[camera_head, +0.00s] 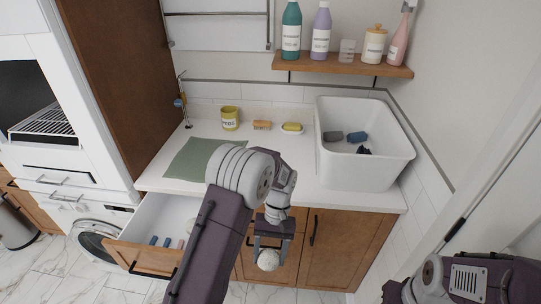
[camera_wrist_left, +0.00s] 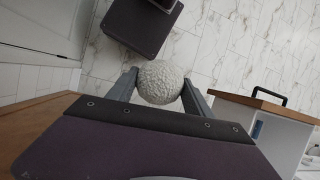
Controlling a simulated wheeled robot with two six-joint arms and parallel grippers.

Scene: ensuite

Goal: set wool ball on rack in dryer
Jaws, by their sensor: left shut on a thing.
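My left gripper (camera_head: 268,250) is shut on a white, rough-textured wool ball (camera_head: 268,260) in front of the wooden cabinet below the counter. In the left wrist view the wool ball (camera_wrist_left: 160,82) sits between the two fingers of the left gripper (camera_wrist_left: 158,88). The dryer (camera_head: 45,110) is the open white machine at the left of the head view, with a dark inside. A wire rack (camera_head: 45,124) lies in its opening, well left of the gripper. My right arm shows at the lower right; its fingers are not visible.
An open drawer (camera_head: 140,222) with a few small items stands out below the counter (camera_head: 300,175), left of my left arm. A second round white thing in it is partly hidden. A white basin (camera_head: 385,170) stands at right. A tall brown panel (camera_head: 122,80) separates dryer and counter.

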